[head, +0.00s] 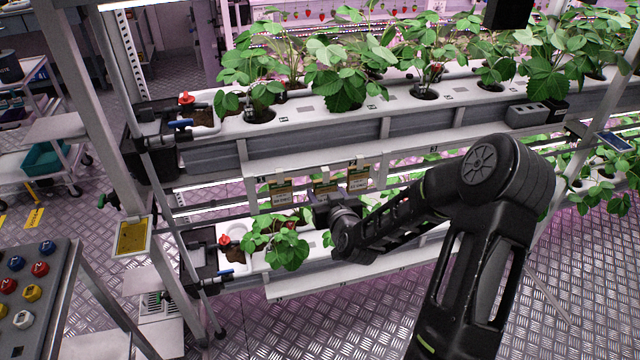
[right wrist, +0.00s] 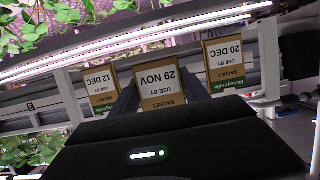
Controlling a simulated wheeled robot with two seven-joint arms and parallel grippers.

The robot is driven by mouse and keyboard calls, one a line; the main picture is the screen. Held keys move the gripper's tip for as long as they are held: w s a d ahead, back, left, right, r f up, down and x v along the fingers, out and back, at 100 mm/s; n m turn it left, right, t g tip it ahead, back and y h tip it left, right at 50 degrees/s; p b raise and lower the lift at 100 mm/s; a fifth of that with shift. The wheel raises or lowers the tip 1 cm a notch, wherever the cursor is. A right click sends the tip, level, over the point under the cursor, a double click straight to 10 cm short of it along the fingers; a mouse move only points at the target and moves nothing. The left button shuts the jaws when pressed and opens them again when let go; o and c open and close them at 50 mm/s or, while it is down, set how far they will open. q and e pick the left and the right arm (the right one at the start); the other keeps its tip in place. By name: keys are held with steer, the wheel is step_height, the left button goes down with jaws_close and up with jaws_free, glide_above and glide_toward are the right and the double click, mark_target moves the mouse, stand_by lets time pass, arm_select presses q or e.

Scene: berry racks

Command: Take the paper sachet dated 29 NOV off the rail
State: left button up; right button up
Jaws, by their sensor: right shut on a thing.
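The paper sachet dated 29 NOV (right wrist: 161,87) is in the middle of the right wrist view, its print upside down. My right gripper (right wrist: 150,100) is shut on it, with a dark finger beside the paper. A sachet dated 12 DEC (right wrist: 101,90) is to its left and one dated 20 DEC (right wrist: 225,64) to its right. In the head view my right gripper (head: 326,194) is at the middle of the sachet row, covering part of the held sachet. I cannot tell whether that sachet still touches the rail. My left gripper is out of view.
Neighbouring sachets hang close on both sides (head: 281,193) (head: 358,180). The upper planter gutter (head: 310,107) runs above, and a lower planter with leaves (head: 284,250) lies below. A rack post (head: 90,90) stands to the left.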

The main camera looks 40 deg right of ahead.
steer(key=s, duration=0.1)
steer(key=s+a, duration=0.1)
steer(key=s, duration=0.2)
steer(key=shift+s+a, duration=0.25)
steer(key=shift+a, duration=0.05)
steer(key=shift+f, duration=0.1)
stand_by(0.6)
steer(key=w+a+r+n+y, duration=0.2)
steer(key=a+r, duration=0.1)
steer(key=a, duration=0.8)
steer(key=w+a+r+n+y, duration=0.1)
steer(key=a+r, duration=0.3)
steer(key=a, duration=0.7)
steer(key=shift+w+r+n+t+y, duration=0.25)
steer(key=shift+w+n+t+y, duration=0.25)
steer(key=shift+y, duration=0.4)
